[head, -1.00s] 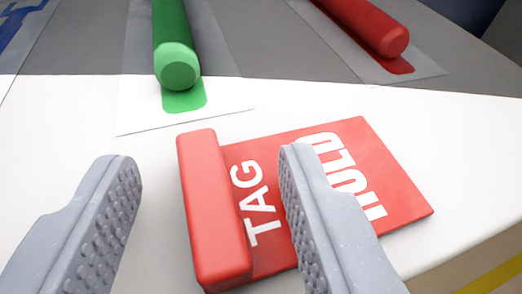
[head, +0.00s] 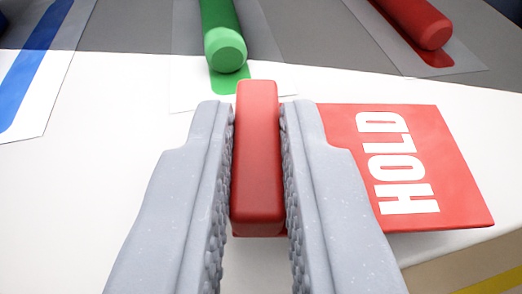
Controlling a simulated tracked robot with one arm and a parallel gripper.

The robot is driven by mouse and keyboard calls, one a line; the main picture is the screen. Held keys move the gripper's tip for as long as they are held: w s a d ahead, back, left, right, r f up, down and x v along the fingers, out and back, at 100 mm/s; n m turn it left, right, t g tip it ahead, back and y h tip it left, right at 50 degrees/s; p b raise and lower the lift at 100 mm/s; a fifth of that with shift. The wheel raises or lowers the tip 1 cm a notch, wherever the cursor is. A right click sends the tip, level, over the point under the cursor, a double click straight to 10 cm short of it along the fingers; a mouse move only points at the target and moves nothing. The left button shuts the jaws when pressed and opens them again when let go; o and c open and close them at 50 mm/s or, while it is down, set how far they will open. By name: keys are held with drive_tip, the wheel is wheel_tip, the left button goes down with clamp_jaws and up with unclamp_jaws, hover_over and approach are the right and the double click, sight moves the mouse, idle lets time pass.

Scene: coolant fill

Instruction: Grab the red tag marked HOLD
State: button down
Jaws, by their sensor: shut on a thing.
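The red tag (head: 450,170) lies on the white surface, with the word HOLD in white on its flat plate. Its raised red grip bar (head: 257,160) stands along the plate's left side. My gripper (head: 257,115) is shut on this bar, one grey finger on each side, both touching it. The right finger covers the part of the plate beside the bar, so the word TAG is hidden. I cannot tell whether the tag is lifted off the surface.
A green cylinder (head: 222,40) lies behind the tag on a green-marked sheet. A red cylinder (head: 415,22) lies at the back right. A blue-marked sheet (head: 35,75) is at the left. The white surface (head: 90,190) is clear at left; its edge runs at lower right.

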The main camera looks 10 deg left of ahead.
drive_tip(key=shift+r, duration=0.7)
drive_tip(key=shift+s+r, duration=0.15)
drive_tip(key=shift+r, duration=0.2)
drive_tip(key=s+a+b, duration=0.2)
drive_tip(key=s+a, duration=0.3)
drive_tip(key=s, duration=0.7)
drive_tip(key=shift+r+b, duration=0.35)
drive_tip(key=shift+b, duration=0.05)
drive_tip(key=b, duration=0.3)
drive_tip(key=shift+s+a, duration=0.2)
drive_tip(key=shift+s, duration=0.1)
drive_tip(key=s+b, duration=0.1)
drive_tip(key=b, duration=0.5)
drive_tip(key=shift+s+a+r, duration=0.15)
drive_tip(key=shift+s+a, duration=0.2)
drive_tip(key=shift+s, duration=0.05)
